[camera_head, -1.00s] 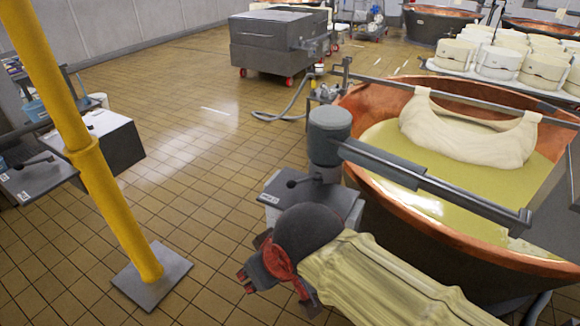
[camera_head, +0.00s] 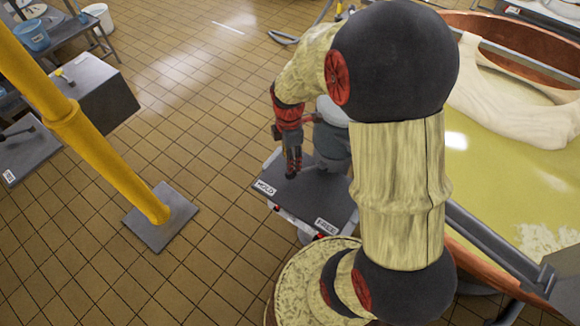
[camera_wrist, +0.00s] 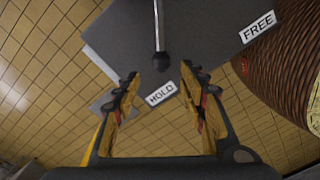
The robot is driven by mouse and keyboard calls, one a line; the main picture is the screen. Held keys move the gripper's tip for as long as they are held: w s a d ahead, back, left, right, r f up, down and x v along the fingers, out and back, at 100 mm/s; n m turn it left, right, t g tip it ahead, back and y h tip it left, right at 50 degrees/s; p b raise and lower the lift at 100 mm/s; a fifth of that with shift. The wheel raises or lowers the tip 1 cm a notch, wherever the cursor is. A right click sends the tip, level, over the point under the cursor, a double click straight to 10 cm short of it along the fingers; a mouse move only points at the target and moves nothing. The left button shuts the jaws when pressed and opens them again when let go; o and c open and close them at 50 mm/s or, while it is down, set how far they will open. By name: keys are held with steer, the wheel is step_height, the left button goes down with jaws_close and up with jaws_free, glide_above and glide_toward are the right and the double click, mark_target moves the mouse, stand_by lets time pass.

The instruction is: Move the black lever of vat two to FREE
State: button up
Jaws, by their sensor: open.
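The lever's grey panel (camera_head: 318,192) stands beside the copper vat, with a HOLD label (camera_head: 265,188) and a FREE label (camera_head: 326,224). The FREE label (camera_wrist: 258,27) is at upper right. My gripper (camera_wrist: 160,78) is open, with its fingertips either side of the line of the lever, near the knob; contact cannot be told. In the head view my gripper (camera_head: 292,170) points down over the panel and hides most of the lever.
The vat's copper rim (camera_head: 480,268) and yellow liquid lie right of my arm. A yellow post (camera_head: 100,155) stands at left on a grey base plate. Another grey panel with a lever (camera_head: 28,145) is at far left. Tiled floor between post and panel is clear.

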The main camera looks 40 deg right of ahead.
step_height(320, 180, down, 8)
steer(key=shift+s+r+b, duration=0.1)
steer(key=shift+s+b, duration=0.05)
steer(key=shift+b, duration=0.7)
steer(key=c, duration=0.3)
jaws_close()
